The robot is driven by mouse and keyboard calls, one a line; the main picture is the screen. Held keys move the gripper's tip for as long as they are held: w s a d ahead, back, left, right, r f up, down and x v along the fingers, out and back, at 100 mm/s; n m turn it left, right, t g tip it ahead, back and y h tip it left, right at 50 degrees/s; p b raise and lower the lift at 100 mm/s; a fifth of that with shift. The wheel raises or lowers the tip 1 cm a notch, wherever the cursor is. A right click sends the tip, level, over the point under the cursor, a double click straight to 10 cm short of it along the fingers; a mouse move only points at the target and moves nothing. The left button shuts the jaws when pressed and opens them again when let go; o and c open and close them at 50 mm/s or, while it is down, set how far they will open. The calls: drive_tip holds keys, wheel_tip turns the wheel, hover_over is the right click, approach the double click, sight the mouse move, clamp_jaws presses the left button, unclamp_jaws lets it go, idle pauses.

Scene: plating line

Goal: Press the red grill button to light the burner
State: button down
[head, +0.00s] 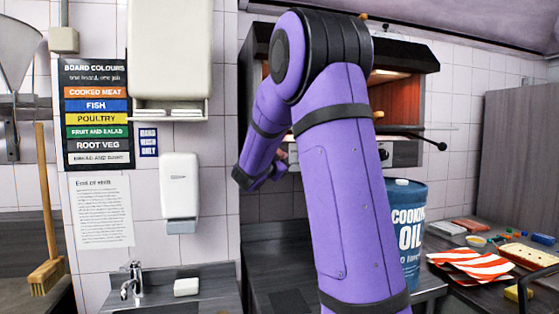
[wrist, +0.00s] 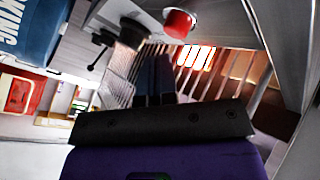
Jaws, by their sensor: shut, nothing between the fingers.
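The red grill button (wrist: 179,24) is a round red cap on a pale metal panel, at the top of the wrist view. My gripper (wrist: 155,70) is shut and empty, its dark fingers pointing up the picture. The fingertips appear below and left of the button, with a visible gap in the picture; I cannot tell the depth. The grill (head: 405,95) is on the wall in the head view, partly behind my purple arm. Its bars show in the wrist view, with a bright orange-white patch (wrist: 196,57) behind them. My fingertips are not clear in the head view.
Dark knobs (wrist: 105,38) sit on the panel left of the button. A blue cooking oil drum (head: 408,225) stands below the grill. A counter on the right holds a striped cloth (head: 475,264) and small items. A soap dispenser (head: 180,190) hangs on the left wall.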

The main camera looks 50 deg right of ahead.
drive_tip(key=shift+s+a, duration=0.45)
drive_tip(key=shift+s, duration=0.25)
drive_tip(key=shift+s+a, duration=0.4)
drive_tip(key=shift+s, duration=0.35)
drive_tip(key=shift+s+a, duration=0.45)
drive_tip(key=shift+s, duration=0.25)
